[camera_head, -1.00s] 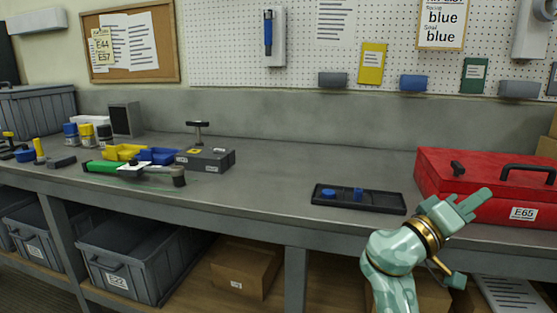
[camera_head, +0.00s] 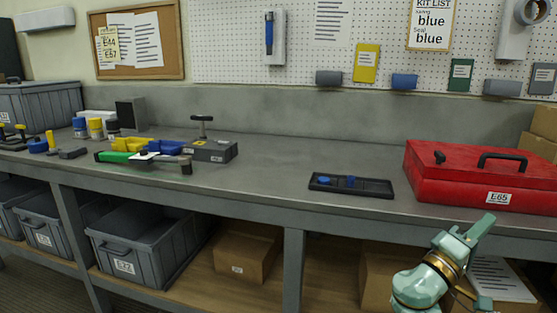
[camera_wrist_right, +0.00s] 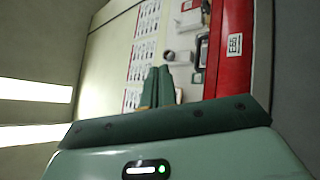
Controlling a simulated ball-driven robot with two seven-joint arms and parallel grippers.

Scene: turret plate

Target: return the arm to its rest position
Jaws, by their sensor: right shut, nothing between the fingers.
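My right arm is light green with a gold band and shows at the lower right of the head view. Its gripper (camera_head: 474,228) is in front of the bench's front edge, below the red case. The two fingers lie together and hold nothing. In the right wrist view the closed green fingers (camera_wrist_right: 158,86) point toward the wall side, with the red case (camera_wrist_right: 236,50) beyond them. My left gripper is not in view.
The red case (camera_head: 466,188) sits at the bench's right end. A black tray (camera_head: 375,193) with blue pieces lies left of it. The bench (camera_head: 270,185) is clear in the middle. Tools and yellow and blue bins (camera_head: 165,147) are at left; grey crates (camera_head: 140,245) stand underneath.

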